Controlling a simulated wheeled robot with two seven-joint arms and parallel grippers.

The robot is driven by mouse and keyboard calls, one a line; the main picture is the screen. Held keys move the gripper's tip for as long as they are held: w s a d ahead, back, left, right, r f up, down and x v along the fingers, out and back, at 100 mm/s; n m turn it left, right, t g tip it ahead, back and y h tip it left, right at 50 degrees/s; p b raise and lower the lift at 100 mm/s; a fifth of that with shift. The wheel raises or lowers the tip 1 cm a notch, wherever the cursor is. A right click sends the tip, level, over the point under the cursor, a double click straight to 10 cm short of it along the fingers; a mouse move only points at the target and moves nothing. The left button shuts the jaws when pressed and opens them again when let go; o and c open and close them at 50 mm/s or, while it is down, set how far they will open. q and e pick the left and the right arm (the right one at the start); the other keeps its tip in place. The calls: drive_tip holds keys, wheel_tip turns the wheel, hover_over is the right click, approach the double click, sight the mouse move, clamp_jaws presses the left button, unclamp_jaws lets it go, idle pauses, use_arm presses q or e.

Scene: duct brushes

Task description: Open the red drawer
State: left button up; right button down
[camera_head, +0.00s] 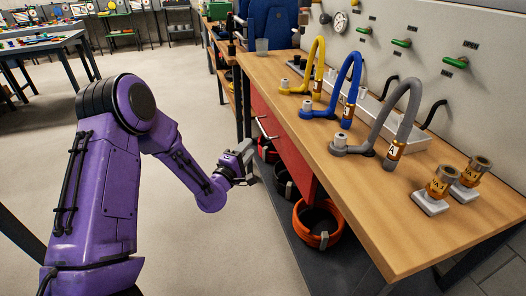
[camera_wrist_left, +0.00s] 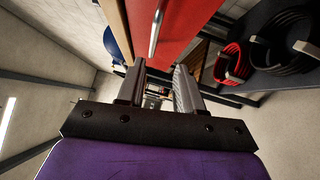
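The red drawer (camera_head: 288,148) sits under the wooden workbench top, with its front facing left. Its pale metal handle (camera_head: 266,129) shows on that front, and the front looks close in under the bench edge. My left gripper (camera_head: 249,160) is beside the drawer front, nearer the camera than the handle. In the left wrist view, the two fingers of my left gripper (camera_wrist_left: 158,88) are apart with nothing between them. The red front (camera_wrist_left: 190,28) and the handle (camera_wrist_left: 156,32) lie ahead of the fingertips there, with no visible contact. My right gripper is not in view.
The workbench top (camera_head: 345,170) holds yellow, blue and grey hoses (camera_head: 405,115) and two small brass-coloured fittings (camera_head: 442,182). Coiled hoses, including an orange one (camera_head: 318,238), lie on the shelf below the drawer. The floor (camera_head: 235,245) left of the bench is clear.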

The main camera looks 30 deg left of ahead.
sight(262, 127)
use_arm(q)
drive_tip(key=w, duration=0.3)
drive_tip(key=w+r, duration=0.1)
drive_tip(key=w, duration=0.3)
drive_tip(key=w+a+r, duration=0.1)
drive_tip(key=w, duration=0.2)
drive_tip(key=shift+w+a+r, duration=0.1)
drive_tip(key=shift+w, duration=0.3)
clamp_jaws()
